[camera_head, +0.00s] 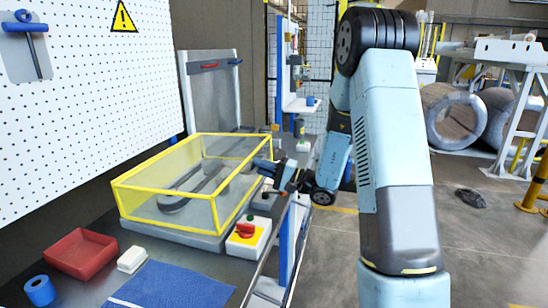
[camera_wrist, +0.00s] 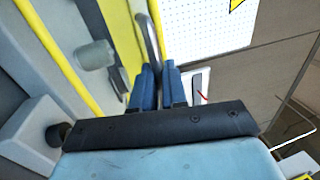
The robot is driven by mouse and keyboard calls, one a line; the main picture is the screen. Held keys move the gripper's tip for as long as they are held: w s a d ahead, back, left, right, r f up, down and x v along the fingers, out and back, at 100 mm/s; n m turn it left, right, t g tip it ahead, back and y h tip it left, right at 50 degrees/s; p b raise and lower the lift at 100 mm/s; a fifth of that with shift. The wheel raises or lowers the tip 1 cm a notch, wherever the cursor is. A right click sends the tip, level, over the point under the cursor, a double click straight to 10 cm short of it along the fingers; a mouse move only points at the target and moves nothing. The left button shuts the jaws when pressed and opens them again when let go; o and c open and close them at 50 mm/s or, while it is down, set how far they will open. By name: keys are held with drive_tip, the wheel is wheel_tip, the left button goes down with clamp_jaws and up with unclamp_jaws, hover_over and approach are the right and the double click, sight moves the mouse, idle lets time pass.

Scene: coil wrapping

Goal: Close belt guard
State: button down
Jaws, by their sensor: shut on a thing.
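The belt guard (camera_head: 165,198) is a clear box with a yellow frame, on a grey base on the bench. Its lower frame lies at or close to the base; I cannot tell whether a small gap is left. A belt on pulleys (camera_head: 190,190) shows through its clear walls. My gripper (camera_head: 262,165) is at the guard's right side. In the wrist view, the blue fingers (camera_wrist: 157,72) are shut on a curved grey metal handle (camera_wrist: 148,38) beside the guard's yellow frame (camera_wrist: 128,22). The fingers hide part of the handle.
A red knob on a yellow and white box (camera_head: 247,236) stands by the guard's near right corner. A red tray (camera_head: 81,254), a white block (camera_head: 132,259), a blue roll (camera_head: 39,290) and a blue mat (camera_head: 172,287) lie in front. A white pegboard (camera_head: 90,110) rises behind.

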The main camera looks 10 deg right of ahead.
drive_tip(key=shift+a+f, duration=0.1)
drive_tip(key=shift+f, duration=0.1)
drive_tip(key=shift+w+t, duration=0.1)
drive_tip(key=shift+t, duration=0.2)
drive_tip(key=c, duration=1.4)
unclamp_jaws()
drive_tip(key=shift+w, duration=0.1)
drive_tip(key=shift+o, duration=1.2)
drive_tip(key=shift+d, duration=0.25)
drive_tip(key=v, duration=1.3)
drive_tip(key=shift+s+d, duration=0.2)
drive_tip(key=shift+d, duration=0.15)
drive_tip(key=shift+f, duration=0.15)
